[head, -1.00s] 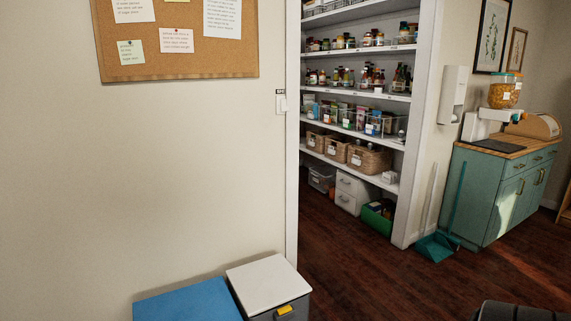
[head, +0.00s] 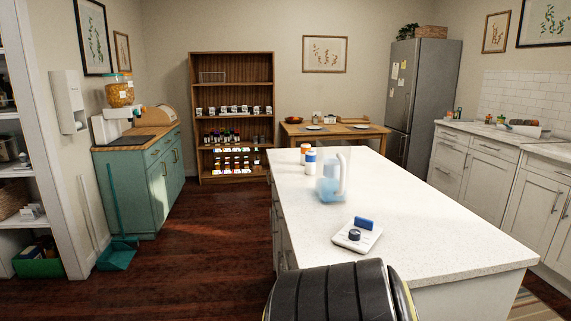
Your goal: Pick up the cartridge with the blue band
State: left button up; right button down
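A white cylinder with a blue band (head: 310,162) stands upright on the white island counter (head: 450,238), near its far left end. It matches the cartridge with the blue band. A similar white cylinder with an orange band (head: 304,151) stands just behind it and to its left. A clear pitcher with bluish liquid (head: 329,189) stands in front of the blue-banded one, a little to the right. Neither of my grippers is in view.
A small white device with a dark knob and a blue piece (head: 355,236) lies nearer on the counter. A wooden shelf (head: 195,120) with several small items stands at the back. A teal cabinet (head: 138,200) stands left. The dark wood floor (head: 205,245) left of the island is clear.

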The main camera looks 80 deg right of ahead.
aim_at(309, 155)
jog(key=z, duration=2.8)
